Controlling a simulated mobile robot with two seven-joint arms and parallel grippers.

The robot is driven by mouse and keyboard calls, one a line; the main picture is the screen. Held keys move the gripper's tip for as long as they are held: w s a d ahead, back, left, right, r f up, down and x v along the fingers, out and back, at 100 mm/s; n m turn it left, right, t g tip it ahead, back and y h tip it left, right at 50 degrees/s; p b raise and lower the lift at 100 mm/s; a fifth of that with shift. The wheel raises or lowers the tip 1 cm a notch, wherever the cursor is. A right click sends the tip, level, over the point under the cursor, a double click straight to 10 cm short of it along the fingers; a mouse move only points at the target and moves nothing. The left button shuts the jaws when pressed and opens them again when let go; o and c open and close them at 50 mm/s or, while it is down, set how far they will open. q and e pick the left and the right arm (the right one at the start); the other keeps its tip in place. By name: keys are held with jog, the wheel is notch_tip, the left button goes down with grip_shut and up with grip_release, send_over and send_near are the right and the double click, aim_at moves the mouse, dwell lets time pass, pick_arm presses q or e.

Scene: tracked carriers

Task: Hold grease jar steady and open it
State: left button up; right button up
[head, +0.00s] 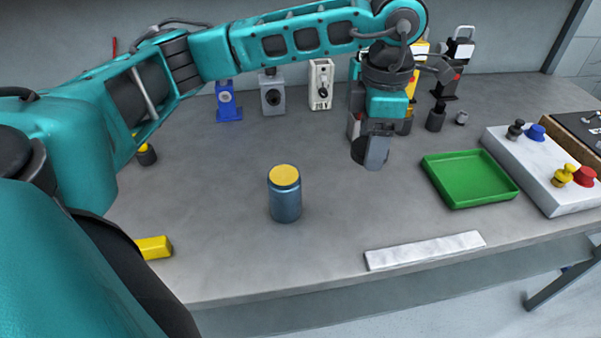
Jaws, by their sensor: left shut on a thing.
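The grease jar (285,204) stands upright on the grey bench, left of the middle of the head view. It is a blue-grey cylinder with a flat round yellow top; I cannot tell whether the yellow is a lid or the contents. My left gripper (371,154) is above the bench, to the right of the jar and apart from it. It is shut on a dark round piece (358,150), partly hidden by the finger, which looks like a cap. My right gripper is not in view, and nothing holds the jar.
A green tray (470,180) lies to the right, beside a white board (543,172) with coloured knobs. A pale flat strip (425,251) lies near the front edge, a yellow block (154,247) at the left. Several devices stand along the back wall. The bench around the jar is clear.

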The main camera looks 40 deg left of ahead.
aim_at(362, 197)
pick_arm(q)
jog(key=r+n, duration=0.1)
jog(key=n, duration=0.3)
jog(key=w+r+n+p, duration=0.1)
jog(key=r+n, duration=0.1)
jog(key=n, duration=0.3)
jog(key=r+n+p, duration=0.1)
jog(key=r+n, duration=0.1)
jog(key=n, duration=0.3)
jog(key=shift+w+a+r, duration=0.1)
jog(key=shift+w+r, duration=0.05)
jog(key=shift+w, duration=0.05)
jog(key=n, duration=0.1)
jog(key=r+n, duration=0.1)
jog(key=n, duration=0.1)
jog(key=shift+w+r+n+p, duration=0.1)
jog(key=shift+w+n+p, duration=0.05)
jog(key=shift+n+p, duration=0.15)
jog(key=n, duration=0.1)
jog(key=r+n, duration=0.1)
jog(key=n, duration=0.1)
jog(key=shift+w, duration=0.1)
jog(key=shift+f, duration=0.4)
notch_tip(362, 197, down, 19)
jog(key=shift+f, duration=0.15)
jog(key=shift+f, duration=0.1)
jog(key=o, duration=1.2)
